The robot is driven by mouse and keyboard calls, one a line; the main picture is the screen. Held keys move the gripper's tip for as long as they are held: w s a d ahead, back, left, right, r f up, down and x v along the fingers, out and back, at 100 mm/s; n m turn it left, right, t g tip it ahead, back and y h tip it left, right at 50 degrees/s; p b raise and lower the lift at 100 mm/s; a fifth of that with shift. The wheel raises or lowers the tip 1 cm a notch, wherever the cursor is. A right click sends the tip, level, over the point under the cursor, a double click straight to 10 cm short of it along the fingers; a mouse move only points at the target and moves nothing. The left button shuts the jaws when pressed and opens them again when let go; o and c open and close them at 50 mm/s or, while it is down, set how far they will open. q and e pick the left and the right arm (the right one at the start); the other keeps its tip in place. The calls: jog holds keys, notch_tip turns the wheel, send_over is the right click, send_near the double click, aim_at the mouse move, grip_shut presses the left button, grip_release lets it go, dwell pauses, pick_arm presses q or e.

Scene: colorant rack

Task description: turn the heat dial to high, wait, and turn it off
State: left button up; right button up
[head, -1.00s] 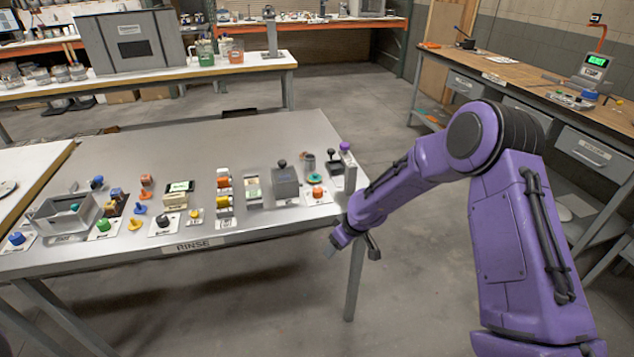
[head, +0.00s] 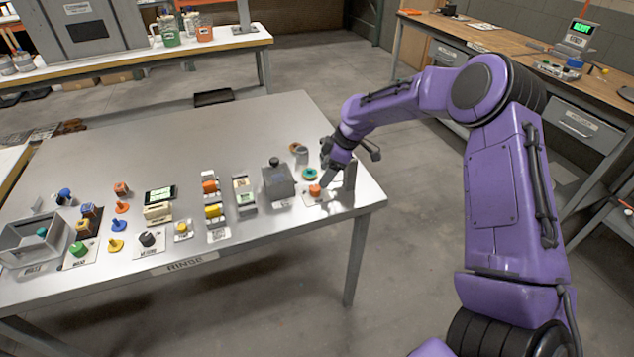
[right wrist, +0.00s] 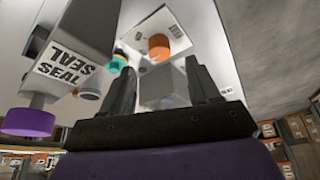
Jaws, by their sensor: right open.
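Several knobs and dials sit on the rinse table, and their labels are too small for me to tell which one is the heat dial. An orange dial (head: 315,190) on a white plate is near the table's right end; it also shows in the right wrist view (right wrist: 160,47). A black dial (head: 147,239) and a green dial (head: 77,249) sit on plates at the left. My right gripper (head: 328,172) is above the table's right end, close to the orange dial. In the right wrist view its open fingers (right wrist: 162,75) point toward the orange dial, with nothing gripped. My left gripper is out of view.
A grey box with a knob (head: 278,180) stands just left of the orange dial. A block labelled SEAL (right wrist: 70,65) and a purple knob (right wrist: 28,122) are close beside my right gripper.

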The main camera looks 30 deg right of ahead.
aim_at(316, 187)
jog(key=x, duration=0.5)
jog(key=shift+w+a+f, duration=0.2)
jog(key=shift+w+f, duration=0.1)
jog(key=shift+a+f+p, duration=0.15)
jog(key=shift+f+p, duration=0.15)
jog(key=shift+f, duration=0.15)
jog(key=c, duration=1)
jog(key=shift+c, duration=0.2)
